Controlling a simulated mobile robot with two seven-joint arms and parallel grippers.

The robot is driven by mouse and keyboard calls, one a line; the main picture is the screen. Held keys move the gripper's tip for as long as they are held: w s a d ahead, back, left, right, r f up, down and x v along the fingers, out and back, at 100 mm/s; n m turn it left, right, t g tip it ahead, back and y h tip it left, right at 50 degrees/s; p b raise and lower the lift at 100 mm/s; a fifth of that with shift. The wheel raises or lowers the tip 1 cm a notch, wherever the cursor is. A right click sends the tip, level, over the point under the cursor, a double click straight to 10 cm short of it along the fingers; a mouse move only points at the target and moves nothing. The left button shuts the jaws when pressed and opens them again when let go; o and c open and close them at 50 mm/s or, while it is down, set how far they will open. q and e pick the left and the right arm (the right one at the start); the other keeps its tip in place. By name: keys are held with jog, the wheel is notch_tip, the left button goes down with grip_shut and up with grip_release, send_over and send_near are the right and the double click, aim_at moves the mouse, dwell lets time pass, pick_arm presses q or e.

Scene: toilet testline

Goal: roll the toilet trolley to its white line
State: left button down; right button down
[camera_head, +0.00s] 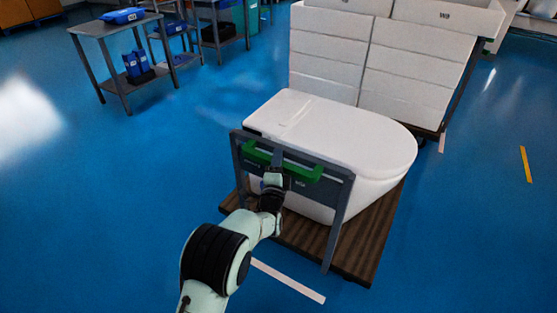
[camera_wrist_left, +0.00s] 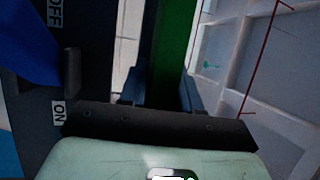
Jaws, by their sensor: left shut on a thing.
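The toilet trolley has a brown wooden deck (camera_head: 365,250) and a grey upright frame (camera_head: 343,210) with a green handle bar (camera_head: 307,171). In the left wrist view the green bar (camera_wrist_left: 171,55) passes between my two fingers (camera_wrist_left: 163,92). A white line (camera_head: 288,281) lies on the floor at the near side of the trolley, partly hidden by my arm. My right gripper is not in view.
Stacked white boxes (camera_head: 410,65) stand right behind the toilet. A grey table (camera_head: 105,28) with blue bins stands at the back left, beside other shelves. A yellow floor mark (camera_head: 525,164) is at the right. Blue floor is clear at left and right.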

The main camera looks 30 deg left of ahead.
pick_arm(q)
jog(key=shift+w+d+f, duration=0.15)
jog(key=shift+d+f, duration=0.25)
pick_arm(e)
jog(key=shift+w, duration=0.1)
pick_arm(q)
jog(key=c, duration=0.9)
grip_release()
jog(key=shift+r, duration=0.15)
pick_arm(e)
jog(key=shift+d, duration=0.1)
pick_arm(q)
jog(key=shift+a, duration=0.15)
jog(key=p+v, duration=0.1)
jog(key=v, duration=1.2)
jog(key=shift+s+p, duration=0.2)
jog(key=shift+p, duration=0.1)
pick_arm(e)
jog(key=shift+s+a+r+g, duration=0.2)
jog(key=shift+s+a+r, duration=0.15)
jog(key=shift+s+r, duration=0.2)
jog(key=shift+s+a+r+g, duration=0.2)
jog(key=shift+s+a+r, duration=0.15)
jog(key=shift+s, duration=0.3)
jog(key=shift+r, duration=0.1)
